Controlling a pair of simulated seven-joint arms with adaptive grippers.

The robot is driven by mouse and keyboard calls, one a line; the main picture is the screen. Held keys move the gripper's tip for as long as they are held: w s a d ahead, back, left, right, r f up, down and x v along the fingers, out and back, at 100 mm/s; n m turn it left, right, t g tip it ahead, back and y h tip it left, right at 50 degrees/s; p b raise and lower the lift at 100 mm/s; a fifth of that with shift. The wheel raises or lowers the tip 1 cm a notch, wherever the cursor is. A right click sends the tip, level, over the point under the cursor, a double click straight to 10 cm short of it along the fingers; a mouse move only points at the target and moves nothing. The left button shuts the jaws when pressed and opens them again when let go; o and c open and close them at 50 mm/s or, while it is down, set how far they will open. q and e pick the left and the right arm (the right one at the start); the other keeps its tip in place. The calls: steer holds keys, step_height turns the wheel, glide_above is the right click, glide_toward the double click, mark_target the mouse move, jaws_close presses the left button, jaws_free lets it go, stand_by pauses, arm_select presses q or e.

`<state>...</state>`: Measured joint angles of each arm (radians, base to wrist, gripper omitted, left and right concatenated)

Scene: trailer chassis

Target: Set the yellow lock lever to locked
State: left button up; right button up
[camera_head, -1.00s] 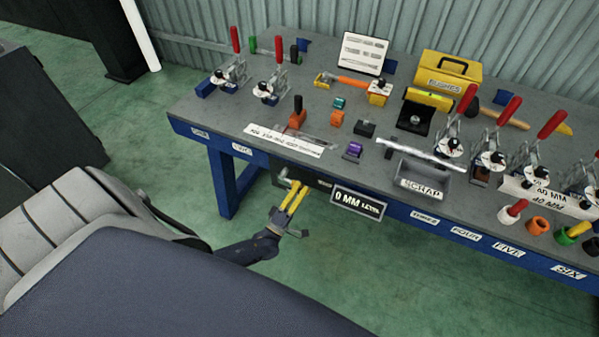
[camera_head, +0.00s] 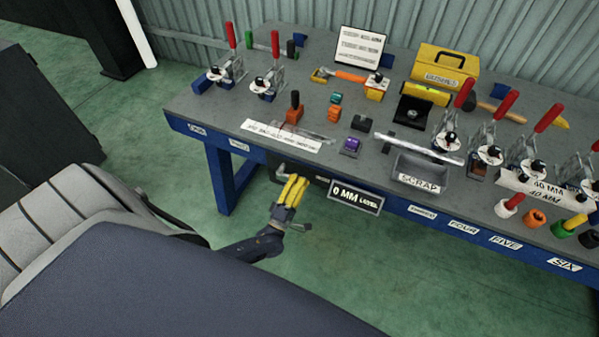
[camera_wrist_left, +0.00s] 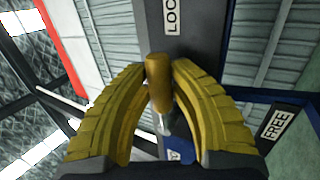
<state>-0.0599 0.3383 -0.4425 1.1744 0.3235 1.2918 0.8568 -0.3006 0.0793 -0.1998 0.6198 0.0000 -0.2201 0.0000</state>
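In the left wrist view the yellow lock lever (camera_wrist_left: 158,82) is a rounded yellow-brown handle on a thin metal stem. My left gripper (camera_head: 294,184) has its yellow fingers drawn in, one on each side of this handle, and appears shut on it. A label starting "LOC" (camera_wrist_left: 172,16) is on the dark panel just beyond the handle. A "FREE" label (camera_wrist_left: 277,124) is off to the right. In the head view the fingers are under the bench front, left of the "0 MM" plate, and hide the handle. My right gripper is not in view.
The blue-edged bench (camera_head: 180,122) overhangs the gripper. The "0 MM" plate (camera_head: 356,197) hangs to its right, and a blue bench leg (camera_head: 219,178) stands to its left. Clamps, a scrap bin (camera_head: 420,175) and tools are on the bench top. Green floor below is free.

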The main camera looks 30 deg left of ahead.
arm_select(q)
steer(key=o, duration=0.5)
steer(key=shift+s, duration=0.1)
steer(key=v, duration=1.1)
steer(key=shift+s+f, duration=0.2)
steer(key=shift+s, duration=0.15)
